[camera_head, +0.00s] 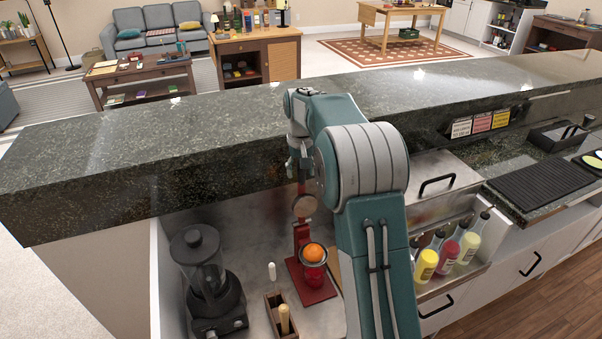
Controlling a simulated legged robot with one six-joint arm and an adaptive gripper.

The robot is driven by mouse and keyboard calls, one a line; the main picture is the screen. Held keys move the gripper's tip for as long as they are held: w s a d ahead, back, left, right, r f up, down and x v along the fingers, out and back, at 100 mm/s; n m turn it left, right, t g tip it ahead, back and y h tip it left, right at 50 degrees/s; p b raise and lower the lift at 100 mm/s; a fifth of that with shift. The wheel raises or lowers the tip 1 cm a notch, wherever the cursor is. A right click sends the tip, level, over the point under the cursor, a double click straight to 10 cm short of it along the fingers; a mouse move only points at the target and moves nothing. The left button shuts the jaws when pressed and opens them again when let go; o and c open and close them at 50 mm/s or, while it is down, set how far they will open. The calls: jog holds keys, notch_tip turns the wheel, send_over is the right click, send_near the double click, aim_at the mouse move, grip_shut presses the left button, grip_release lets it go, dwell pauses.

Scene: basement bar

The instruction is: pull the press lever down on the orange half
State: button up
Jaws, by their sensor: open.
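The red juice press (318,291) stands on the metal counter in the lower middle, upright. The orange half (314,253) sits in its cup, its orange face up. A round grey press head (305,206) is raised above and apart from it. I cannot clearly make out the press lever; my arm and gripper cover the upper press. My gripper (300,172) points down at the top of the press, just above the press head. It is open, small in view, and nothing shows held in it. I cannot tell whether it touches the press.
A dark blender (208,285) stands left of the press. A wooden box (272,314) with a wooden-handled tool is in front. The raised stone bar ledge (150,165) runs behind. Bottles (447,253) and a steel lid (440,176) are right of my arm.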

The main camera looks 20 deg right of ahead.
jog(key=shift+f, duration=0.45)
grip_shut()
jog(key=shift+s, duration=0.1)
